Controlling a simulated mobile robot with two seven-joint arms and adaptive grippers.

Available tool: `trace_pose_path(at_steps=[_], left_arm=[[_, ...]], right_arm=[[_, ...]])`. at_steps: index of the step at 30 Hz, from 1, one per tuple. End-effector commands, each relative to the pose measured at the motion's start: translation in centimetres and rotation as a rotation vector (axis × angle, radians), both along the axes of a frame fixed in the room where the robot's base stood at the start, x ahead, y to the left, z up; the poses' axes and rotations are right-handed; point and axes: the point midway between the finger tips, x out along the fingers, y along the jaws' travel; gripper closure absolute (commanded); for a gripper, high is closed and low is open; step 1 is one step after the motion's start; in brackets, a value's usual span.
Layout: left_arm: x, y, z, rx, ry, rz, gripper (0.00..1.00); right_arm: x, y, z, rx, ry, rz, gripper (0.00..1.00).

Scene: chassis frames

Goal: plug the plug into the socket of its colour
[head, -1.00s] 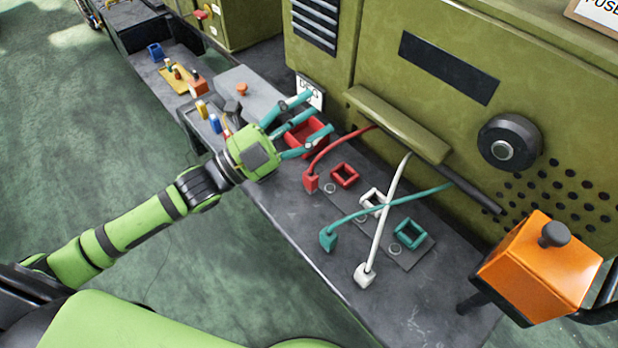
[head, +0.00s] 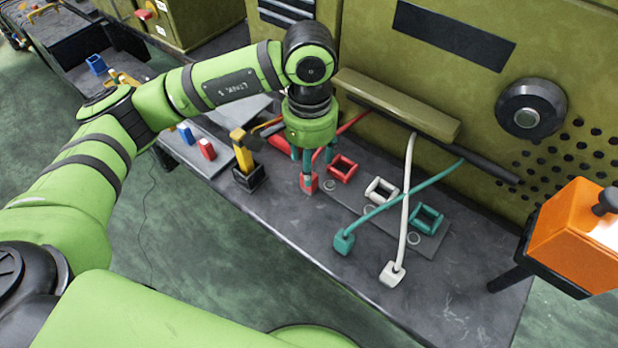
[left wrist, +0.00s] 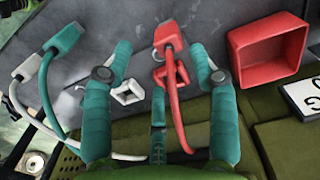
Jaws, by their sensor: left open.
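The red plug (head: 309,184) stands on the bench with its red cable rising behind it. My left gripper (head: 316,172) points down over it, open, with its teal fingers spread. In the left wrist view the red plug (left wrist: 167,37) lies between the open fingers, apparently untouched. The red socket (head: 342,168) is just right of the gripper, the white socket (head: 381,191) and teal socket (head: 428,218) further right. The teal plug (head: 344,241) and white plug (head: 393,273) rest nearer the bench's front edge. My right gripper is not in view.
The teal and white cables cross over the socket strip. A yellow item in a black holder (head: 249,178) stands left of the gripper. A red tray (left wrist: 268,50) is beside it in the wrist view. An orange box (head: 570,240) stands at the right. The green cabinet closes off the back.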

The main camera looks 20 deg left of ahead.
Motion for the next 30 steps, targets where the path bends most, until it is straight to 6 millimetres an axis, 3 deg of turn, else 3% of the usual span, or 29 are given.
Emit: trace_pose_path(at_steps=[8, 16, 25, 26, 27, 30], left_arm=[[0.4, 0.5, -2.4, 0.021, -0.010, -0.007, 0.41], [0.8, 0.7, -6.2, 0.017, -0.011, -0.006, 0.41], [0.8, 0.7, -6.9, 0.016, -0.013, -0.007, 0.41], [0.8, 0.6, -6.9, 0.016, -0.013, -0.007, 0.49], [0.8, 0.6, -6.9, 0.016, -0.013, -0.007, 0.65], [0.8, 0.6, -6.9, 0.016, -0.013, -0.007, 1.00]], right_arm=[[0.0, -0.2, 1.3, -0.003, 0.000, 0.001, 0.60], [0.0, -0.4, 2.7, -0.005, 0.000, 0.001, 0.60], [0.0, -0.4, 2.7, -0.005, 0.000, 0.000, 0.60], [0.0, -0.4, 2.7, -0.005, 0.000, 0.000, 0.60], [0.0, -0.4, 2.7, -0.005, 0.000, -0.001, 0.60], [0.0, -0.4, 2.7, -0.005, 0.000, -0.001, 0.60]])
